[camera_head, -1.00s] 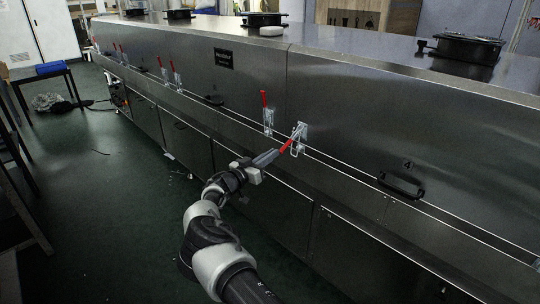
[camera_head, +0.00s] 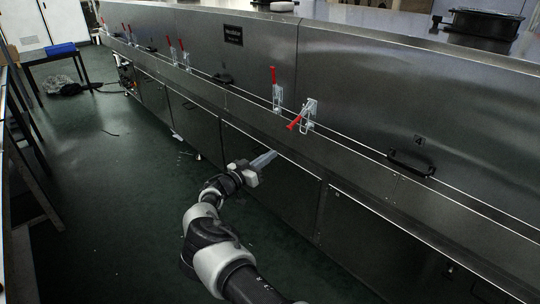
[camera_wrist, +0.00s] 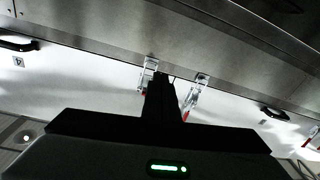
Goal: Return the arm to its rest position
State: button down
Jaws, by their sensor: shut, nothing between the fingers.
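My gripper (camera_head: 272,156) is shut and empty in the head view, in front of the dryer's lower panels. It is below and left of a toggle clamp (camera_head: 307,113) whose red handle tilts down to the left. A second clamp (camera_head: 276,92) just left of it has its red handle upright. A clear gap shows between my gripper and the tilted handle. In the wrist view the shut fingers (camera_wrist: 163,80) show dark, with the two clamps beyond them. My arm is bent and reaches out from the bottom of the head view.
The long steel tunnel dryer (camera_head: 370,85) runs along the right side, with a ledge and a black handle (camera_head: 410,164) near panel 4. More red-handled clamps (camera_head: 183,50) are farther left. Green floor (camera_head: 120,200) is open to the left. A dark table (camera_head: 55,57) stands at the back left.

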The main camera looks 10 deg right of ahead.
jog(key=s+d+r+m+g, duration=0.2)
jog(key=s+d+r+g, duration=0.1)
jog(key=d+r, duration=0.3)
jog(key=s+d+r+m+g, duration=0.1)
jog(key=s+d+r+g, duration=0.2)
jog(key=d, duration=0.5)
jog(key=s+d+r+g+y, duration=0.4)
jog(key=s+d, duration=0.2)
jog(key=s, duration=0.2)
jog(key=s+a+r+n+t+y, duration=0.1)
jog(key=s+a+r+n+y, duration=0.3)
jog(key=s, duration=0.8)
jog(key=s+a+r+n+t+y, duration=0.1)
jog(key=s+a+r+n+y, duration=0.3)
jog(key=s, duration=0.9)
jog(key=s+a+r+n+t+y, duration=0.1)
jog(key=s+a+r+n+y, duration=0.15)
jog(key=s+a, duration=0.65)
jog(key=s+d+r+p, duration=0.1)
jog(key=r+p, duration=1.3)
jog(key=s+d+r+p, duration=0.2)
jog(key=r+p, duration=1.2)
jog(key=shift+s+r, duration=0.2)
jog(key=shift+r, duration=0.15)
